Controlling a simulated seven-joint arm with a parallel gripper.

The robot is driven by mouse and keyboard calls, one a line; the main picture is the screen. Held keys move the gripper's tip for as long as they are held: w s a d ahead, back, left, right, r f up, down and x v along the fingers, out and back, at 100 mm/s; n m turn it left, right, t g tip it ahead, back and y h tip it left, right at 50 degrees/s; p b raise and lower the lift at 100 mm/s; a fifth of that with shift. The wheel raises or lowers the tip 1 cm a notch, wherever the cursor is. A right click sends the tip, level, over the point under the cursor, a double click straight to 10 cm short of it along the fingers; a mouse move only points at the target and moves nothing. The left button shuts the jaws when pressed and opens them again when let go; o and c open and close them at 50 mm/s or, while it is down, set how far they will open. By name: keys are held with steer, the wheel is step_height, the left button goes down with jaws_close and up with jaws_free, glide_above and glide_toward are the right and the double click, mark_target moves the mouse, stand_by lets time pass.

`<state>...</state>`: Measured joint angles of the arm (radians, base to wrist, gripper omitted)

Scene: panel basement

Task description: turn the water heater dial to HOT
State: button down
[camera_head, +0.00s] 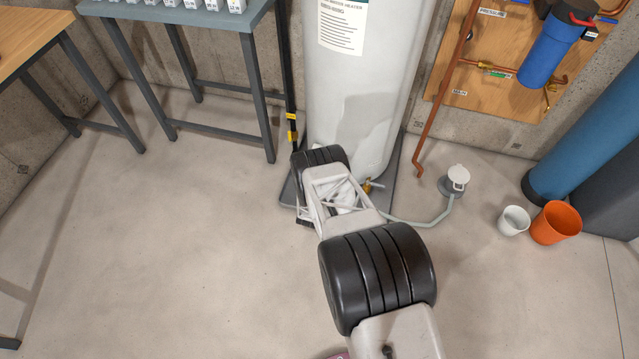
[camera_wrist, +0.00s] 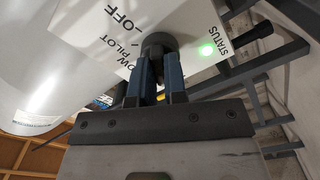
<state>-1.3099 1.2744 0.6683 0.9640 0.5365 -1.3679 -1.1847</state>
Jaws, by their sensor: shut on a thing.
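The water heater (camera_head: 362,95) is a tall white cylinder standing on a grey pan in the head view. In the wrist view its white control panel (camera_wrist: 105,48) shows the words OFF, PILOT, part of another word and STATUS, with a lit green light. The dial (camera_wrist: 158,42) is a dark round knob on this panel. My gripper (camera_wrist: 160,75) is shut on the dial, one blue-sided finger on each side. The fingers and knob hide part of the markings, so I cannot read the dial's setting. In the head view my arm hides the gripper and dial.
A brass drain valve (camera_head: 368,186) and hose (camera_head: 425,222) are low at the heater's right. A grey bench (camera_head: 205,22) stands left of it. A white bucket (camera_head: 514,221) and an orange bucket (camera_head: 556,223) stand at right. Floor at left is clear.

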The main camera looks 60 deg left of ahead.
steer(key=n, duration=0.3)
steer(key=shift+n, duration=0.3)
stand_by(0.4)
steer(key=c, duration=1.2)
jaws_free()
steer(key=shift+o, duration=0.2)
steer(key=shift+s+d, duration=0.1)
steer(key=v, duration=0.7)
steer(key=shift+s+d, duration=0.25)
steer(key=shift+w+r, duration=0.1)
steer(key=shift+r, duration=0.05)
